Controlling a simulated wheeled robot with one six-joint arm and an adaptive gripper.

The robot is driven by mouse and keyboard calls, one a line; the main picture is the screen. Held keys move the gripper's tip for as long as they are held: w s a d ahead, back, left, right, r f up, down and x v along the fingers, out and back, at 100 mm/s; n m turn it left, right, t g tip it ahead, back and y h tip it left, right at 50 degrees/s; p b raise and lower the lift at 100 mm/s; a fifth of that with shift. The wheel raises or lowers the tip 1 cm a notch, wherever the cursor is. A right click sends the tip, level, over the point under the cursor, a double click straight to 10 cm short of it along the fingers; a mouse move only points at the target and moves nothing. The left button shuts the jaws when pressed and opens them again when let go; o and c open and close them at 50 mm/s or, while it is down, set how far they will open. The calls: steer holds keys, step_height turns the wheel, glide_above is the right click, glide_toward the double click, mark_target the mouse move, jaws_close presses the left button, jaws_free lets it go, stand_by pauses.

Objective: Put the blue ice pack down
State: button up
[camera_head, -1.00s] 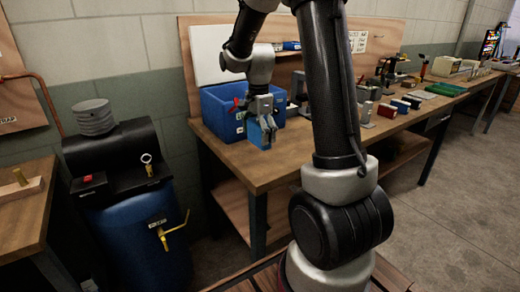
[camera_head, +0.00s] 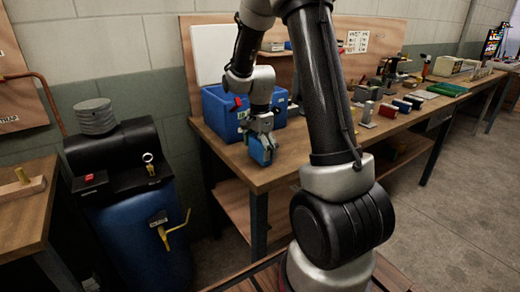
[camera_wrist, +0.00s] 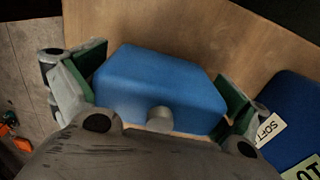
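The blue ice pack (camera_head: 262,150) is in my gripper (camera_head: 260,138), low over the near left part of the wooden workbench (camera_head: 262,180). In the wrist view the pack (camera_wrist: 158,88) lies between the two green-padded fingers of my gripper (camera_wrist: 160,95), which look closed on its sides. The pack is tilted in the head view. I cannot tell whether its lower edge touches the bench top. Part of it is hidden by the fingers.
A blue bin (camera_head: 217,112) with an open white lid (camera_head: 215,55) stands just behind the gripper. Its blue wall also shows in the wrist view (camera_wrist: 290,105). Several blocks and tools line the bench to the right. Bare bench lies in front.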

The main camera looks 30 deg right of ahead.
step_height(320, 180, up, 12)
steer(key=shift+f, duration=0.1)
steer(key=shift+s+r, duration=0.1)
steer(key=shift+r, duration=0.3)
steer(key=s+a+r+n+t, duration=0.2)
steer(key=s+n, duration=0.6)
steer(key=s, duration=0.4)
steer(key=s+a+r+n+t, duration=0.2)
steer(key=s+r+n, duration=0.3)
steer(key=s+n, duration=0.4)
steer(key=s+a, duration=0.1)
steer(key=s, duration=0.1)
steer(key=shift+s+n, duration=0.3)
steer(key=shift+s, duration=0.1)
